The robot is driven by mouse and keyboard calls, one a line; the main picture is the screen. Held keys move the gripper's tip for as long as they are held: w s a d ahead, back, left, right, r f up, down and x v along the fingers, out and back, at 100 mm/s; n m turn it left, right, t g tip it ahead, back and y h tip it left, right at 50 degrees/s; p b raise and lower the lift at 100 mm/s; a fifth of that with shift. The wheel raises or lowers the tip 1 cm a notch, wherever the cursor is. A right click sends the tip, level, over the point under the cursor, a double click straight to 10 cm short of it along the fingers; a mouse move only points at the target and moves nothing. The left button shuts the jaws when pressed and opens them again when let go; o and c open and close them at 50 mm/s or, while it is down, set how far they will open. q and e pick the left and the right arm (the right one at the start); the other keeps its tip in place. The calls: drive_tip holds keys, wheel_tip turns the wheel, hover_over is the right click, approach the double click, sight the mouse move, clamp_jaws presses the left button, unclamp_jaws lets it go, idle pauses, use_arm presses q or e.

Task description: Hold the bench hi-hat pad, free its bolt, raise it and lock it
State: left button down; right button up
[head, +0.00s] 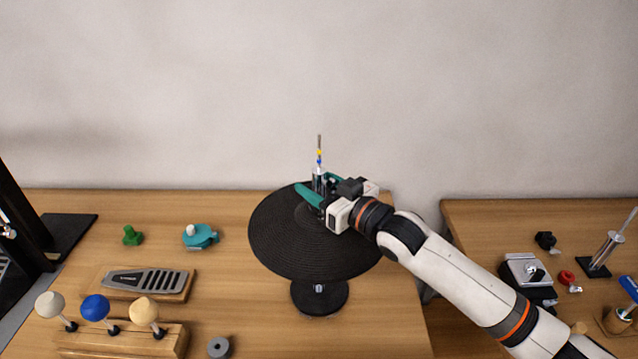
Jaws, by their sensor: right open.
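The hi-hat pad (285,247) is a wide black round disc with a ribbed top, on the bench near its right end. A thin upright rod (319,142) with yellow and blue bands rises above its middle, with a silvery sleeve lower down. A round black base (320,303) shows below the disc's front edge. My right gripper (319,190) reaches in from the right, its teal fingers open on either side of the sleeve above the disc. I cannot tell whether they touch it. The gripper hides part of the pad's centre, and I cannot make out the bolt. My left gripper is not in view.
On the wooden bench (230,290) lie a teal clamp-like part (200,236), a green knob (132,235), a grey pedal (148,281), a rack of mallets (120,340) and a grey ring (219,347). A second table (480,225) with small parts stands right, across a gap.

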clamp_jaws()
idle(1.3)
unclamp_jaws()
